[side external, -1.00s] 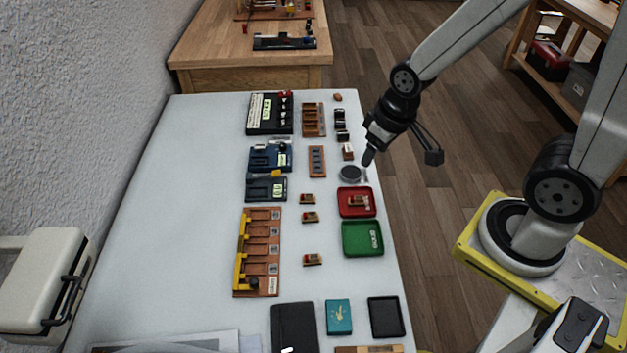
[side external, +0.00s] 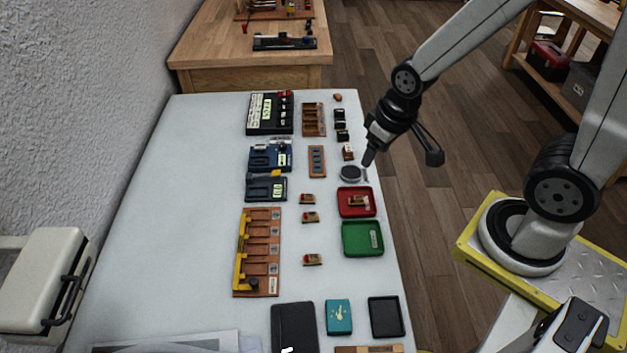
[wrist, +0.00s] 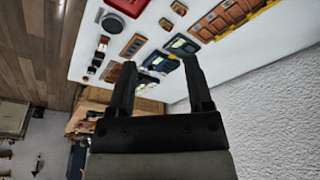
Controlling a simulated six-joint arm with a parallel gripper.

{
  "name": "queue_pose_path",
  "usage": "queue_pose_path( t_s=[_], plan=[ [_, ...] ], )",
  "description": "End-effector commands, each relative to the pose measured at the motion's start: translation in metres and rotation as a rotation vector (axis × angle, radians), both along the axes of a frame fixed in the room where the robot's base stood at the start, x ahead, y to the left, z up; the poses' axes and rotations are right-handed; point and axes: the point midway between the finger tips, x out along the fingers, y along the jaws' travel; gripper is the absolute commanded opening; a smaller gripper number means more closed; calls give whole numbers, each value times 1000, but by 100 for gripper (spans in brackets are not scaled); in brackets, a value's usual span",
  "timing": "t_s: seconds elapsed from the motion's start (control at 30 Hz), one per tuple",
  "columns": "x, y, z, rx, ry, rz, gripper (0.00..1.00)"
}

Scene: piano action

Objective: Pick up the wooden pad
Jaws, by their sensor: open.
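My gripper (side external: 401,157) is open and empty. It hangs over the right edge of the white table, above and apart from the small parts there; in the wrist view its two fingers (wrist: 159,66) are spread wide. A small brown wooden piece (side external: 338,97) lies at the table's far right corner. A small wood-coloured block (side external: 348,152) lies near the round grey dish, left of my gripper. I cannot tell for sure which of these is the wooden pad.
A red tray (side external: 344,209) holds a small wooden part; a green tray (side external: 352,247) holds a labelled piece. A rack with a yellow rail (side external: 273,249) stands further left.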

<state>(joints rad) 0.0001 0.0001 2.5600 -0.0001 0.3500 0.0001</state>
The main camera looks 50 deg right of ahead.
Motion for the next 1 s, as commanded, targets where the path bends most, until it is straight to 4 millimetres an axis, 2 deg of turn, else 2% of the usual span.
queue_pose_path(
  t_s=[0.33,0.37,0.4,0.7,0.87,1.0],
  plan=[
    [0,0,0,0,0,0,66],
    [0,0,0,0,0,0,72],
    [0,0,0,0,0,0,74],
    [2,-1,0,-4,-2,2,74],
    [11,-6,-4,-29,-13,19,74],
    [30,-14,-10,-70,-37,53,74]
  ],
)
